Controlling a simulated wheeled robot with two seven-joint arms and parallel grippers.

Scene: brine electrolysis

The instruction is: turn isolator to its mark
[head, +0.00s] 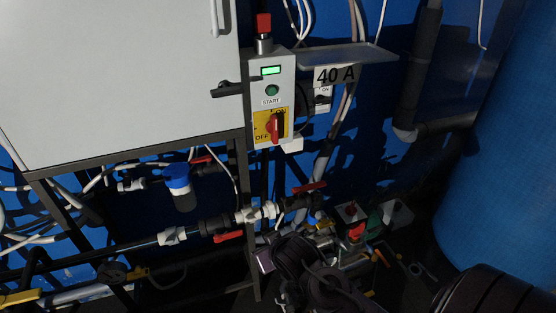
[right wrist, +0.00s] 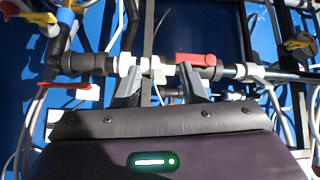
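The isolator (head: 275,127) is a red rotary handle on a yellow plate, low on the grey control box. ON is printed at the plate's upper right and OFF at its lower left. The handle stands nearly upright; I cannot tell which mark it points to. My right gripper (right wrist: 159,72) is below the isolator in the head view, in front of the pipework. In the right wrist view its two fingers are apart, with pipe fittings behind them; contact is unclear. The isolator is out of the right wrist view. My left gripper is not in view.
The control box (head: 286,75) carries a green START button (head: 271,90) and a red-topped part (head: 264,24). A grey cabinet (head: 120,70) stands left, and a shelf (head: 345,56) with a 40 A label juts out right. Red-handled valves (head: 229,236) and pipes crowd below.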

